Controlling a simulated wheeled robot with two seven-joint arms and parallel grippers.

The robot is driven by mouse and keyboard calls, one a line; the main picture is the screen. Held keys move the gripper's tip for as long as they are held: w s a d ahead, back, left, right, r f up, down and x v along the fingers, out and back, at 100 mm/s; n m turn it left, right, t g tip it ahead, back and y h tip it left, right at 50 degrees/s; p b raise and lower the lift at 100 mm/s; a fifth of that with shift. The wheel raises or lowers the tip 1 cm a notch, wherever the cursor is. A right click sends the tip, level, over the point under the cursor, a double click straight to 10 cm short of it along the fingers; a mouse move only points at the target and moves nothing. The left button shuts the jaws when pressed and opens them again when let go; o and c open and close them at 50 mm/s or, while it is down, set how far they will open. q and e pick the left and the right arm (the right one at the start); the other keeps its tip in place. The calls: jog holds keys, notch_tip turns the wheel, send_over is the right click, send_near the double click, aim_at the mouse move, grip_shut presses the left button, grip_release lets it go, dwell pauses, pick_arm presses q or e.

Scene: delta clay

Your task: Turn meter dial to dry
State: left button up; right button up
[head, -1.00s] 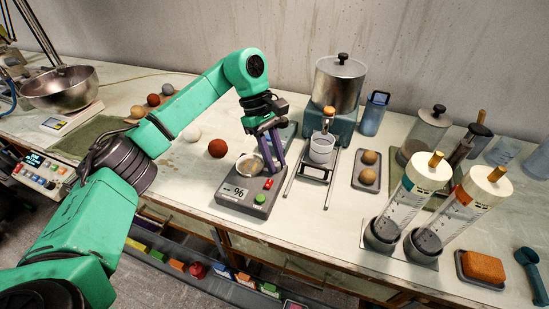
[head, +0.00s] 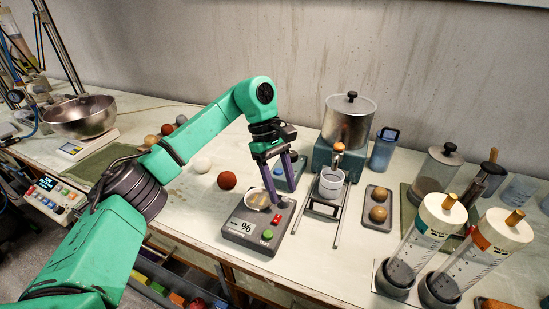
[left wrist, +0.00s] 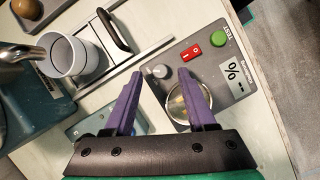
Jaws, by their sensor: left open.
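The grey moisture meter (head: 232,238) sits near the bench's front edge. It has a display with a % sign, a green button (left wrist: 217,39), a red switch (left wrist: 191,52), a round metal cup (left wrist: 188,102) and a small grey dial (left wrist: 160,71). My left gripper (head: 282,198) is over the meter with its purple fingers spread and empty. In the left wrist view the dial shows between the two fingertips (left wrist: 161,76); I cannot tell whether they touch it. The dial's marks are too small to read. My right gripper is not in view.
Behind the meter stand a blue-grey device (head: 290,171), a metal stand with a white cup (head: 331,183) and a large steel pot (head: 348,118). A dark red ball (head: 227,180) lies to the left. Two tilted cylinders (head: 420,235) stand to the right. Bare bench lies left of the meter.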

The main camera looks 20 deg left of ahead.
pick_arm(q)
jog(key=p+v, duration=0.3)
jog(key=v, duration=0.9)
jog(key=shift+a+r, duration=0.15)
jog(key=shift+r, duration=0.25)
jog(key=shift+w, duration=0.1)
jog(key=shift+f, duration=0.1)
